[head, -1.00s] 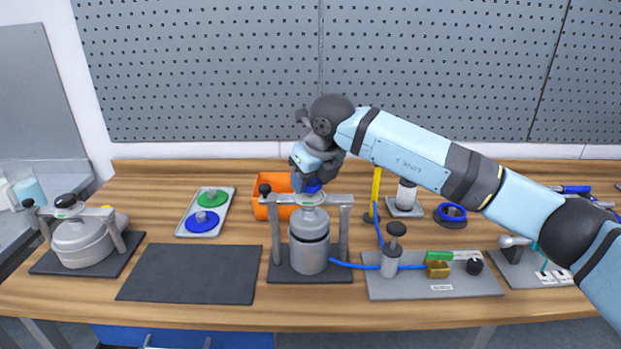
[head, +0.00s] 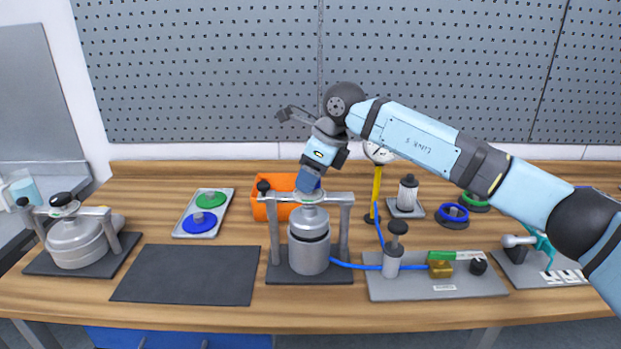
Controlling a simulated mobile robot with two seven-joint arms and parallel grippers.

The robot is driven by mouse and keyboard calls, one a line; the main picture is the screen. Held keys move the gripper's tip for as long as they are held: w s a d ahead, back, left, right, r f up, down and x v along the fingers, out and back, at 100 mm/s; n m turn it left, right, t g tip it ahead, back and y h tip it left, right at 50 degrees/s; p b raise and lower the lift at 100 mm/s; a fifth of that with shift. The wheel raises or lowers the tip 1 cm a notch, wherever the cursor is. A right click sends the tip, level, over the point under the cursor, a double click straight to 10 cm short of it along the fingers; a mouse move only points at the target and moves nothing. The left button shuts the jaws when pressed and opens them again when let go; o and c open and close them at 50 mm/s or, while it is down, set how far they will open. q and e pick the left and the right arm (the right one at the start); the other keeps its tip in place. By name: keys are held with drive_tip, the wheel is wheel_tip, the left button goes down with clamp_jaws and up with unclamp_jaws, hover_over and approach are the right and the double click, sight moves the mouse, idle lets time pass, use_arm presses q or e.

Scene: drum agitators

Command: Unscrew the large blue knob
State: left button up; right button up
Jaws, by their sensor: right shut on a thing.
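The large blue knob (head: 318,184) shows only as a small dark blue patch behind and beside my fingers, above the middle drum stand. My right gripper (head: 307,182) comes down from above, tilted, and is shut on the blue knob, with its fingertips just over the stand's crossbar (head: 330,198). My fingers hide most of the knob, so I cannot tell whether it is still seated on its thread. Below the crossbar stands a grey metal drum (head: 309,252) between two posts. My left gripper is not in view.
An orange bin (head: 262,209) stands behind the stand. A tray (head: 181,229) with green and blue round lids lies to the left. A dark mat (head: 185,275) is bare. A yellow post gauge (head: 376,190) and a valve plate (head: 438,288) with a blue hose stand to the right.

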drive_tip(key=shift+n+g, duration=0.4)
drive_tip(key=shift+n, duration=0.5)
drive_tip(key=n+g, duration=0.1)
drive_tip(key=n, duration=0.2)
drive_tip(key=shift+w, duration=0.1)
drive_tip(key=shift+n, duration=0.4)
drive_tip(key=shift+f, duration=0.1)
drive_tip(key=o, duration=0.9)
drive_tip(key=shift+o, duration=0.2)
